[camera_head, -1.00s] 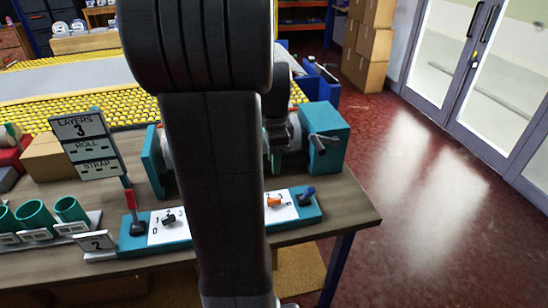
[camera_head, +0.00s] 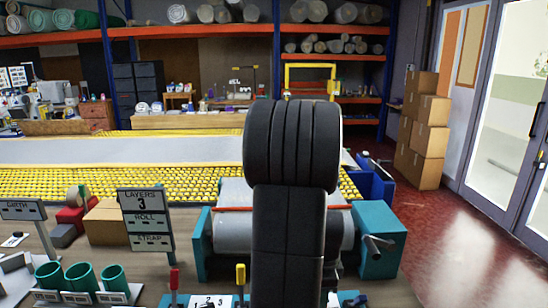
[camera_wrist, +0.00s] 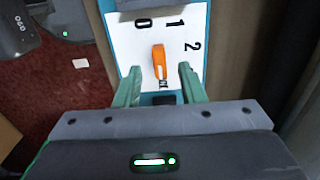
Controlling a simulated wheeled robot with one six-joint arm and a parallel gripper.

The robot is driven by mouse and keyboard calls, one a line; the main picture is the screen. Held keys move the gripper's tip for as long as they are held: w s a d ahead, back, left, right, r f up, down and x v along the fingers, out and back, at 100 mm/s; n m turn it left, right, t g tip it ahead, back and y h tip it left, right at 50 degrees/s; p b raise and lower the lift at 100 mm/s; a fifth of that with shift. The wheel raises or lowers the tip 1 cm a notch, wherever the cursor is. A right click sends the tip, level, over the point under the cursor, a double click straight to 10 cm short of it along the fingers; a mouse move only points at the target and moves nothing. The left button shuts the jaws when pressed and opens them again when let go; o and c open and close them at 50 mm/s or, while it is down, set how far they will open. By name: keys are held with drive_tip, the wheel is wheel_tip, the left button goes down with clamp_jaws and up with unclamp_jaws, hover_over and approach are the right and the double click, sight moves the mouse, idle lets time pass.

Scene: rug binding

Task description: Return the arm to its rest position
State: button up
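My arm (camera_head: 290,225) stands upright in the middle of the head view and hides my gripper there. In the wrist view my gripper (camera_wrist: 160,68) shows two green fingers spread apart with nothing pinched between them. An orange knob (camera_wrist: 158,62) on a white dial plate (camera_wrist: 183,22) marked 0, 1 and 2 appears between and beyond the fingertips. A gap shows on each side of the knob; the depth between fingers and knob is hard to tell.
A teal-ended roller machine (camera_head: 380,240) stands behind my arm on the bench. A sign (camera_head: 145,218) reading LAYERS 3 and green cups (camera_head: 80,277) are at left. Red (camera_head: 174,279) and yellow (camera_head: 240,273) handles rise at the bottom. Open red floor (camera_head: 445,255) lies right.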

wheel_tip(320, 180, down, 2)
drive_tip(key=shift+f, duration=0.2)
drive_tip(key=shift+r, duration=0.1)
